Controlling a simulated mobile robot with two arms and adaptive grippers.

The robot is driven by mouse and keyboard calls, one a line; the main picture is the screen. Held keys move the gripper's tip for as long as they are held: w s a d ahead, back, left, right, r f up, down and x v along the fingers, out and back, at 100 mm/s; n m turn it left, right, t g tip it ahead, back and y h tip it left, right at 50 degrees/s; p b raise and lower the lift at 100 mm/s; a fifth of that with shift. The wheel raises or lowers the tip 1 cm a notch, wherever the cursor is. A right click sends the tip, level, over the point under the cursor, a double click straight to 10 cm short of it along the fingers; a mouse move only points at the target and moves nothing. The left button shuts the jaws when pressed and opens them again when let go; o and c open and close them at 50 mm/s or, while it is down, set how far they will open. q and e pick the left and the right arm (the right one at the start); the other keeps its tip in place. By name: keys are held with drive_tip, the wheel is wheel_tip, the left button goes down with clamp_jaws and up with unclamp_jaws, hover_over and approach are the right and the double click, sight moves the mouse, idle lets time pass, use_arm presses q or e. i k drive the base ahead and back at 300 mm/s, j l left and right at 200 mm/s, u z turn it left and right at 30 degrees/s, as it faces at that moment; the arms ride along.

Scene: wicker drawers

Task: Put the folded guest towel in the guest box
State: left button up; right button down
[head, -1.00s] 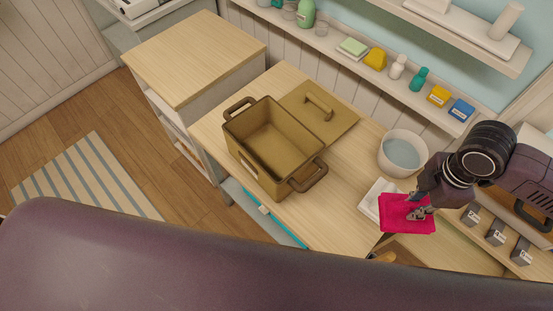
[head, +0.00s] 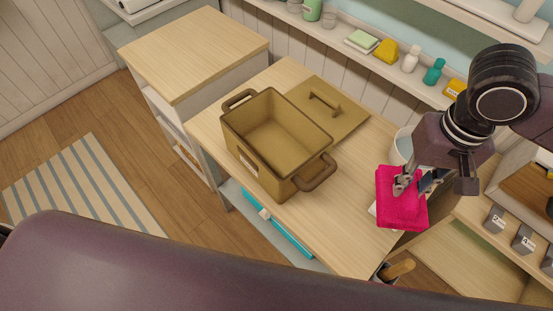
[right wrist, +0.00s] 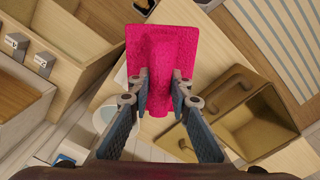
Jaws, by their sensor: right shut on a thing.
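The folded towel is bright pink (head: 402,205). In the head view it hangs in my right gripper (head: 408,184) above the right part of the table; in the right wrist view the pink towel (right wrist: 160,50) is pinched between the two fingers (right wrist: 160,95). The box (head: 262,170) is brown with two side handles, open and empty, in the middle of the table. It also shows at the right of the right wrist view (right wrist: 262,118). The towel is to the right of the box, apart from it. My left gripper is not in view.
The box's lid (head: 335,112) lies flat behind it on the table (head: 345,240). A white bowl (head: 402,146) stands behind the towel, partly hidden. A wall shelf (head: 350,52) holds bottles and soaps. Drawers with labels (head: 495,218) are at the right.

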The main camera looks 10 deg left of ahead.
sight(264, 146)
drive_tip(key=i+j+z, duration=0.1)
drive_tip(key=j+z, duration=0.15)
drive_tip(key=z, duration=0.15)
drive_tip(key=j+z, duration=0.3)
drive_tip(key=z, duration=0.15)
drive_tip(key=j+z, duration=0.15)
drive_tip(key=j, duration=1)
drive_tip(key=k+j+z, duration=0.2)
drive_tip(key=j, duration=1)
drive_tip(key=i, duration=0.1)
